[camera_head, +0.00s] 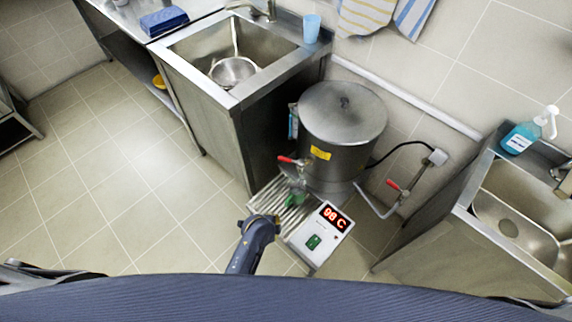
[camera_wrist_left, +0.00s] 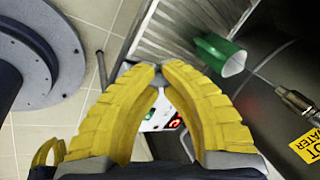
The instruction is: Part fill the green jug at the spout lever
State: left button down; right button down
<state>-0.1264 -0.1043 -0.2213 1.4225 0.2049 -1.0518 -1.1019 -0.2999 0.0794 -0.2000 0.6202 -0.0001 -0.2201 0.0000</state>
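The red spout lever (camera_head: 287,160) is above the jug. The left wrist view also shows the jug (camera_wrist_left: 214,54), its mouth towards the metal spout (camera_wrist_left: 294,99). My left gripper (camera_head: 264,222) is at the near edge of the tray, apart from the jug. Its yellow fingertips (camera_wrist_left: 159,68) meet or nearly meet, with nothing visibly held. My right gripper is not in view.
A white control box (camera_head: 320,232) reading 98 C stands close right of my left gripper. A red-handled pipe valve (camera_head: 393,185) is right of the pot. Sinks stand on both sides. The floor (camera_head: 130,190) at left is clear.

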pick_arm(q)
jog(key=t, duration=0.1)
jog(key=m+t+h, duration=0.2)
jog(key=t, duration=0.8)
send_near(287, 161)
jog(key=x, duration=0.8)
jog(key=shift+w, duration=0.1)
